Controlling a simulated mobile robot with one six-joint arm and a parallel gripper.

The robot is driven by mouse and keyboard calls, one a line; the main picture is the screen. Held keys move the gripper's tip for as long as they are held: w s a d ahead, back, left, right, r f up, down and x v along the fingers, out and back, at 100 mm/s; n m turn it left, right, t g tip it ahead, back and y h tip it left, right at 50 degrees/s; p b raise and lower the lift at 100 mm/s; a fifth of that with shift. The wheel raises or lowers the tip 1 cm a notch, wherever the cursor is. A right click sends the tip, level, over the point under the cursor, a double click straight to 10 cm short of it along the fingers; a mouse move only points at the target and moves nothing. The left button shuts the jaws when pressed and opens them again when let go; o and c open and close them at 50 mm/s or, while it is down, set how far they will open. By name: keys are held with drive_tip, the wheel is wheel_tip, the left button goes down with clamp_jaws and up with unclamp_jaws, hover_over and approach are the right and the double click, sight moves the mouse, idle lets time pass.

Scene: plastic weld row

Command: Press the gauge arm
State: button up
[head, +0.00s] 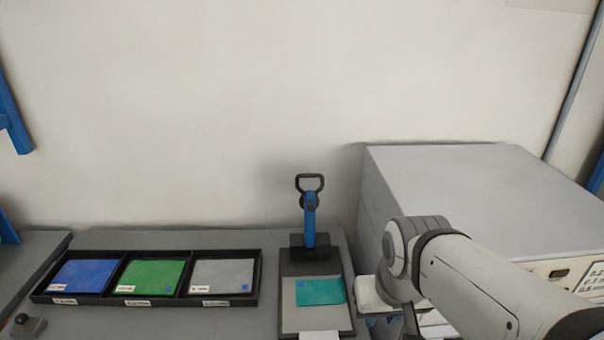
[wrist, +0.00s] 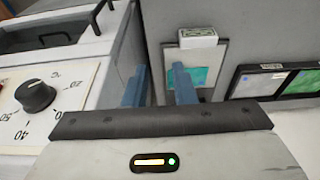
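The gauge stands at the back of the table in the head view, with an upright blue gauge arm (head: 310,215) and a black loop handle (head: 309,183) on top. Its dark base plate (head: 287,322) carries a teal sheet (head: 320,291), which also shows between and beyond the fingers in the wrist view (wrist: 201,77). My gripper (wrist: 158,68) has two blue fingers standing apart with nothing seen between them. In the head view my arm is to the right of the gauge, and the gripper is mostly hidden. In the wrist view the gauge arm cannot be made out.
A black tray (head: 155,256) with blue, green and grey sheets lies left of the gauge. A large grey box (head: 475,180) stands to the right; its black dial (wrist: 35,95) is close in the wrist view. A small knobbed block (head: 28,325) sits front left.

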drive_tip(key=shift+w+r, duration=0.1)
drive_tip(key=shift+c, duration=0.6)
drive_tip(key=shift+m, duration=0.3)
drive_tip(key=w+r, duration=0.2)
drive_tip(key=w, duration=0.1)
drive_tip(key=w+r+p, duration=0.1)
drive_tip(key=w+r, duration=0.1)
drive_tip(key=w, duration=0.1)
drive_tip(key=w+r+p, duration=0.1)
drive_tip(key=w+r, duration=0.1)
drive_tip(key=w, duration=0.2)
drive_tip(key=shift+a+r, duration=0.35)
drive_tip(key=shift+a, duration=0.05)
clamp_jaws()
drive_tip(key=w+a+r+m+p, duration=0.1)
drive_tip(key=w+a+r+p, duration=0.1)
drive_tip(key=w, duration=0.9)
drive_tip(key=w+a+r+m+t+p, duration=0.1)
drive_tip(key=w+a+r+p, duration=0.1)
drive_tip(key=w, duration=1)
drive_tip(key=w+a+r+m+t+h+p, duration=0.1)
drive_tip(key=w+a+p, duration=0.3)
drive_tip(key=w, duration=0.8)
drive_tip(key=shift+a+r, duration=0.55)
drive_tip(key=shift+a, duration=0.55)
